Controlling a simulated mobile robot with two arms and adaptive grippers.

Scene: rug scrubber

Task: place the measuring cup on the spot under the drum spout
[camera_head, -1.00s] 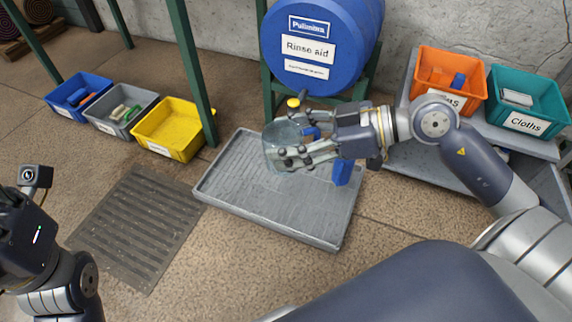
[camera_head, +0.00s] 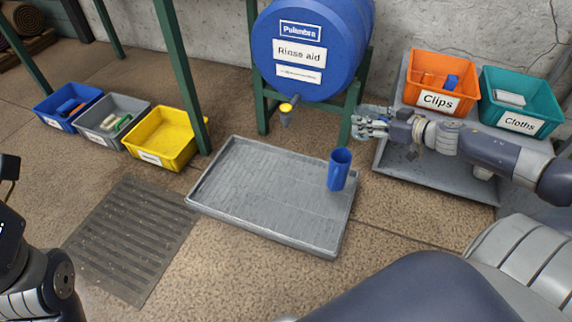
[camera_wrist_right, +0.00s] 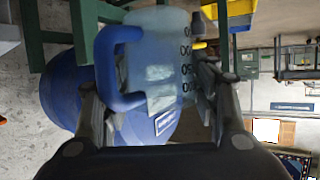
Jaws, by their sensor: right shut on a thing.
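The measuring cup (camera_wrist_right: 160,60), clear with a blue handle (camera_wrist_right: 118,70), is between the fingers of my right gripper (camera_wrist_right: 155,100) in the right wrist view. In the head view my right gripper (camera_head: 372,124) is right of the drum spout (camera_head: 287,108), near the drum stand's right leg; the cup is hard to make out there. The spout has a yellow tap and hangs from the blue rinse aid drum (camera_head: 345,45). The grey tray (camera_head: 262,229) lies on the floor below and in front of it. No marked spot is distinguishable. My left gripper is out of frame.
A blue tumbler (camera_head: 340,172) stands on the tray's right part. The green drum stand (camera_head: 352,105) is close to my right gripper. Orange (camera_head: 437,101) and teal (camera_head: 522,123) bins stand on a grey shelf at right. Blue, grey and yellow bins sit at left.

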